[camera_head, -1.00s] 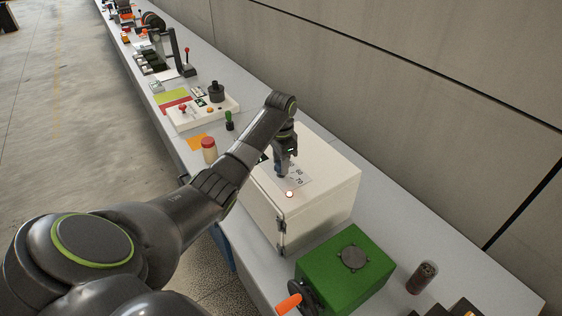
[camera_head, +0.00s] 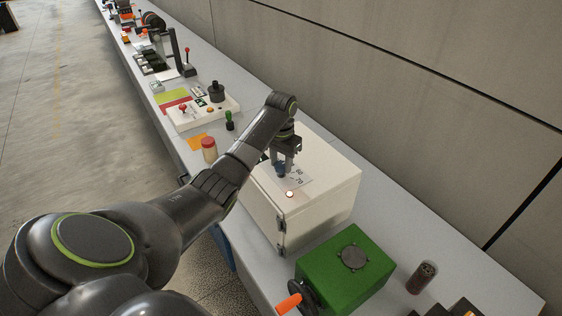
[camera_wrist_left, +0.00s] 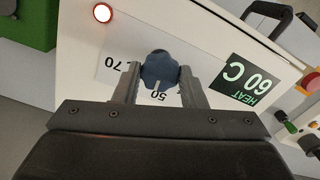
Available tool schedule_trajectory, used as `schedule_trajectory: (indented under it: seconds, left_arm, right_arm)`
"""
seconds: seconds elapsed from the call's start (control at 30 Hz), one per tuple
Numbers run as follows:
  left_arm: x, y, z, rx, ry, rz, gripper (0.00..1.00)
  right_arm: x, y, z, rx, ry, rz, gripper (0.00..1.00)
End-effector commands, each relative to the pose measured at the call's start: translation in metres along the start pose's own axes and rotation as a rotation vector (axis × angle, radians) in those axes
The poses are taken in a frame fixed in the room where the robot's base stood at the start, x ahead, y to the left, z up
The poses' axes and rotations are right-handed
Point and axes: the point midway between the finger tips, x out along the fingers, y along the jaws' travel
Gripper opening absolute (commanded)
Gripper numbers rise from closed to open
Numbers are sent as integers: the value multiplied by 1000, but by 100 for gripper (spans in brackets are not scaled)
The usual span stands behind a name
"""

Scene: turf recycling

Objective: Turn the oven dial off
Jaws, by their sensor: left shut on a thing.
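The oven is a white box (camera_head: 325,203) on the bench, with a scale plate and a lit round lamp (camera_head: 290,194) on its top. The lamp glows white with a red ring in the left wrist view (camera_wrist_left: 102,13). A blue dial (camera_wrist_left: 159,70) sits on the plate, with "70" and "50" printed near it. A dark display reading "HEAT 60 C" (camera_wrist_left: 247,82) is beside it. My left gripper (camera_head: 282,170) points down over the oven top. Its two fingers are shut on the dial, one on each side. My right gripper is not in view.
A green box (camera_head: 345,270) with an orange-handled crank (camera_head: 288,304) stands in front of the oven. A red-capped jar (camera_head: 209,150) and a white control panel (camera_head: 203,111) stand behind it. A wall runs along the bench's right side.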

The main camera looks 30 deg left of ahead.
Motion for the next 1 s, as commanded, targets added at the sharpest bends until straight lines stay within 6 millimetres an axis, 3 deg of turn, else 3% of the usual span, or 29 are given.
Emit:
schedule_trajectory:
  seconds: [0.6, 1.0]
  left_arm:
    - [1, 1, 0, -580, 0, 2, 15]
    - [1, 1, 0, -849, 0, 2, 15]
  right_arm:
    - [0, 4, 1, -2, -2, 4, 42]
    - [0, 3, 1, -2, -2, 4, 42]
